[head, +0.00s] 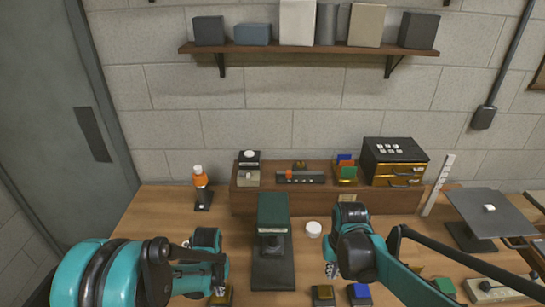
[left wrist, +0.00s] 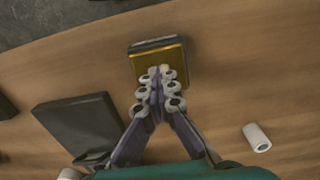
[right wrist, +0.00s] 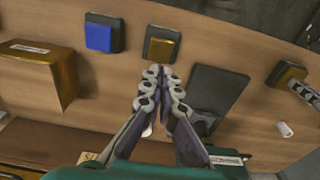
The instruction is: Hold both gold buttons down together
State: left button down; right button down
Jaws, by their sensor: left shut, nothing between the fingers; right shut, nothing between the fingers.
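The left gold button (head: 221,297) sits on a dark base at the table's near side; it also shows in the left wrist view (left wrist: 158,60). My left gripper (left wrist: 160,72) is shut and empty, its fingertips overlapping the button's edge in that view; I cannot tell whether they touch. The right gold button (head: 323,293) stands right of the black stand and shows in the right wrist view (right wrist: 162,45). My right gripper (right wrist: 160,70) is shut and empty, its tips at the edge of that button's base in the picture, apparently above the table.
A black stand with a green head (head: 273,212) rises between my arms. A blue button (head: 360,293) is right of the right gold one. A small white cylinder (left wrist: 256,137) lies near the left button. A wooden riser (head: 300,201) with boxes runs along the wall.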

aim_at(325, 291)
pick_arm(q)
jog(key=shift+f, duration=0.1)
pick_arm(e)
jog(key=shift+g, duration=0.4)
jog(key=shift+w+f, duration=0.2)
jog(key=shift+f, duration=1.25)
jog(key=shift+w+f, duration=0.15)
jog(key=shift+f, duration=1.25)
jog(key=shift+w+f, duration=0.2)
jog(key=shift+f, duration=1.25)
jog(key=shift+a+f, duration=0.1)
jog(key=shift+f, duration=1.7)
jog(key=shift+r, duration=3.6)
